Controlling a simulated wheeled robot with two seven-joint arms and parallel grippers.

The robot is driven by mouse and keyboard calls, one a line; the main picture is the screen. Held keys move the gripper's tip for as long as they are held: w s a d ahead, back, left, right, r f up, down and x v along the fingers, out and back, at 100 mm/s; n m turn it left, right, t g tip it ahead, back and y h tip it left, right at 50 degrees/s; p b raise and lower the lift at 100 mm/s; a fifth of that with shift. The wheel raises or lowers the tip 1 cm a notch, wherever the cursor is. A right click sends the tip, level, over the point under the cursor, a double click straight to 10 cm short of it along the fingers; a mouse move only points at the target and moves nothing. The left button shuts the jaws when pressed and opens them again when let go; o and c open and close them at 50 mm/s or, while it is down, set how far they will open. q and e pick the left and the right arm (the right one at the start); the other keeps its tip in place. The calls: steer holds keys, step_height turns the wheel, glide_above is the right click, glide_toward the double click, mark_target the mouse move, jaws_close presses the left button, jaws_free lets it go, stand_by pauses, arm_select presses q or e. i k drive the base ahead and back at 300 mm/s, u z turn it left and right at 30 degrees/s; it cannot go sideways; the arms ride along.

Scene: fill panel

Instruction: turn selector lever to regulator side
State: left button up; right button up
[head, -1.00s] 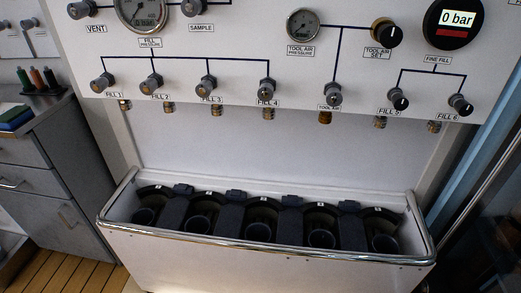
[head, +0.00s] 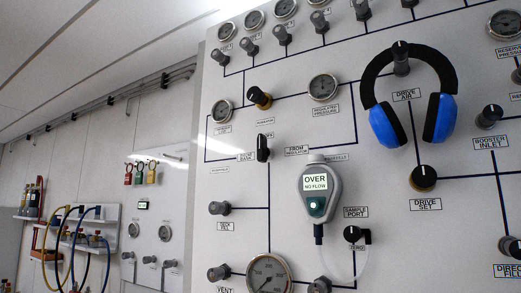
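A dark line runs down from below the lever. Neither of my grippers is in view.
A gas meter (head: 318,190) reading OVER, NO FLOW hangs right of and below the lever, with a clear tube to the sample port knob (head: 352,234). Blue ear defenders (head: 440,118) hang further right.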

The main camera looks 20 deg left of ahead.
mark_target(263, 152)
steer(key=k, duration=0.5)
steer(key=u, duration=2.2)
steer(key=i, duration=1.15)
steer(key=z, duration=1.85)
steer(key=i, duration=0.3)
steer(key=u, duration=0.05)
